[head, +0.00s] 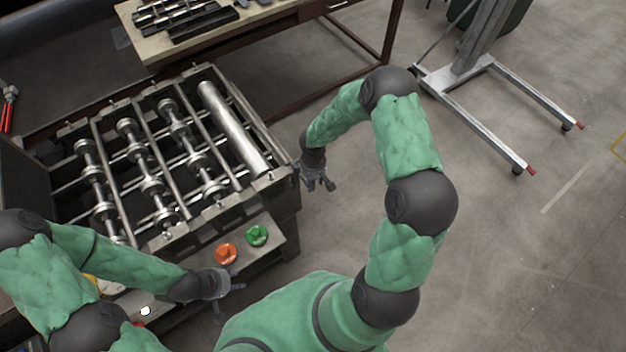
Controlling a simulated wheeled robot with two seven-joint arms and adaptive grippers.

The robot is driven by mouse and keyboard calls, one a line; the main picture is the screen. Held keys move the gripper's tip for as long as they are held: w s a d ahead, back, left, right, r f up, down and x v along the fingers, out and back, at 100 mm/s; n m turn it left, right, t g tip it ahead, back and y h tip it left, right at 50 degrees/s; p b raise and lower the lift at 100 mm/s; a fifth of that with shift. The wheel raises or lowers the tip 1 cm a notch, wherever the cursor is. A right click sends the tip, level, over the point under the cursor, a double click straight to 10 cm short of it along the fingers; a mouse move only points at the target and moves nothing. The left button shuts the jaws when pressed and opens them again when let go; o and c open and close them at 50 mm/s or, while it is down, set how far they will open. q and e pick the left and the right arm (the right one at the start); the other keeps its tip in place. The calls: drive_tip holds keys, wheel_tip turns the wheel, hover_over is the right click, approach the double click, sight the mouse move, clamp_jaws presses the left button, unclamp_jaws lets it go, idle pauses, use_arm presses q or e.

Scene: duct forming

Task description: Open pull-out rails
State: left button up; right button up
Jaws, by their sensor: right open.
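The forming machine (283,197) stands at the left of the head view, with several steel shafts carrying rollers and one thick plain roller (232,128) across its top. I cannot make out which parts are the pull-out rails; none is clearly seen extended. My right gripper (321,186) is open and empty, just off the machine's right side, fingers pointing down. My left gripper (232,304) is in front of the machine, below the buttons. Its fingers look spread apart with nothing between them. My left arm hides part of the machine's front left.
An orange button (226,253) and a green button (257,235) sit on the front ledge. A workbench (160,48) with metal parts stands behind the machine. A wheeled lifting frame (505,152) stands at the upper right. The floor at right is mostly clear.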

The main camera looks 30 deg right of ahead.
clamp_jaws()
drive_tip(key=shift+d, duration=0.1)
